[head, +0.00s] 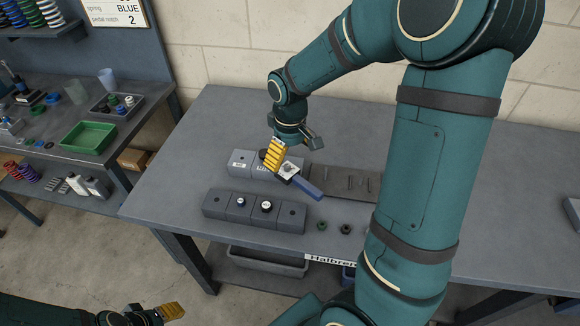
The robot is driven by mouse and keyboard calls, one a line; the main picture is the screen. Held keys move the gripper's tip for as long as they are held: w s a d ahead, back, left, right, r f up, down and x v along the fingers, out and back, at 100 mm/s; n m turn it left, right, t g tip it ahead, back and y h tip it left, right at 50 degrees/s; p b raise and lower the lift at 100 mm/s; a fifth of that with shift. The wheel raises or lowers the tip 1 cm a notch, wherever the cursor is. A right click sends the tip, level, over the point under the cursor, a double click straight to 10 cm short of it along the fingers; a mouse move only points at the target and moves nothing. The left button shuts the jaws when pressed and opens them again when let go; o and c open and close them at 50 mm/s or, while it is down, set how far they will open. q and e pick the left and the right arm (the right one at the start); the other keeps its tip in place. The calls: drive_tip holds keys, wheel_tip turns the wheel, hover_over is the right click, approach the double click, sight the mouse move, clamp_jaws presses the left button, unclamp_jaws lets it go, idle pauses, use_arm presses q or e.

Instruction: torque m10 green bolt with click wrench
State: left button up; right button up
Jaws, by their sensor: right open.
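My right gripper (272,162), with yellow fingers, is open and points down at the back middle of the grey table. Just right of its fingertips is a tool with a blue handle (308,188) and a grey head (289,169), which looks like the wrench. I cannot tell whether the fingers touch it. A small dark green round part (321,226), perhaps the green bolt, stands on the table front, right of a dark grey block (220,204). The block carries a blue-ringed and a black-ringed bolt. My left gripper (172,311) is low at the bottom left, away from the table; its finger gap is unclear.
A lighter grey block (239,160) lies behind the fingers, and a dark slotted holder (345,181) lies right of it. Another small dark part (345,230) stands beside the green one. My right arm hides much of the table's right. A side bench holds a green tray (88,137).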

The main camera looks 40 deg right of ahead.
wheel_tip(320, 180, up, 4)
drive_tip(key=shift+r, duration=0.35)
drive_tip(key=shift+c, duration=1.4)
drive_tip(key=shift+d+r, duration=0.1)
drive_tip(key=c, duration=0.5)
drive_tip(key=n+p, duration=0.1)
drive_tip(key=s+d+n+p, duration=0.1)
drive_tip(key=n, duration=0.1)
drive_tip(key=shift+d+f, duration=0.15)
drive_tip(key=shift+f, duration=0.15)
clamp_jaws()
drive_tip(key=s+d+f+n+p, duration=0.1)
drive_tip(key=s+f+n, duration=0.1)
drive_tip(key=n, duration=0.3)
drive_tip(key=s+d+f+n+p, duration=0.1)
drive_tip(key=s+f+n, duration=0.1)
drive_tip(key=f+n, duration=0.3)
drive_tip(key=s+d+f+n+p, duration=0.1)
drive_tip(key=s+f+n, duration=0.1)
drive_tip(key=n, duration=0.3)
drive_tip(key=shift+f, duration=1.25)
